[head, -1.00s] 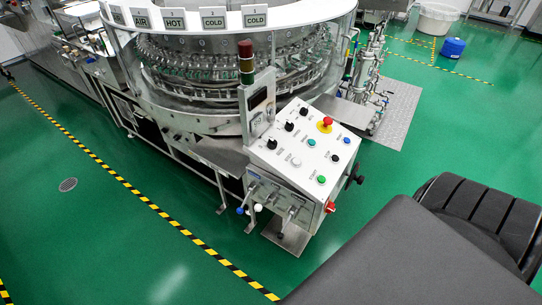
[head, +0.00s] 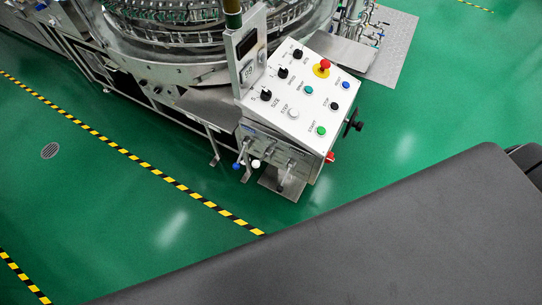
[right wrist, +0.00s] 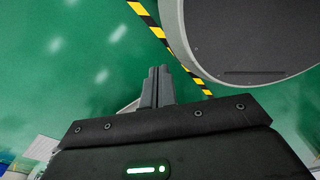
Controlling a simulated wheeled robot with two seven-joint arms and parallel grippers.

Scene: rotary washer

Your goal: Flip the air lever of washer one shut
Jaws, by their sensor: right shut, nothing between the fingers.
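The rotary washer (head: 165,75) stands at the upper left of the head view, its top cut off by the frame. Its white sloped control box (head: 300,100) faces me. Below the box's front edge are small valve levers, one with a blue knob (head: 236,166) and one with a white knob (head: 256,163). A red knob (head: 330,157) sits at the box's lower right corner. Which is the air lever, and its position, I cannot tell. My right gripper (right wrist: 157,72) is shut and empty over the floor in the right wrist view. My left gripper is not in view.
Yellow and black floor tape (head: 130,155) runs diagonally left of the washer. A floor drain (head: 50,151) lies beyond it. Green floor is clear in front of the control box. A metal floor plate (head: 395,50) is behind the box. My own grey body part covers the lower right.

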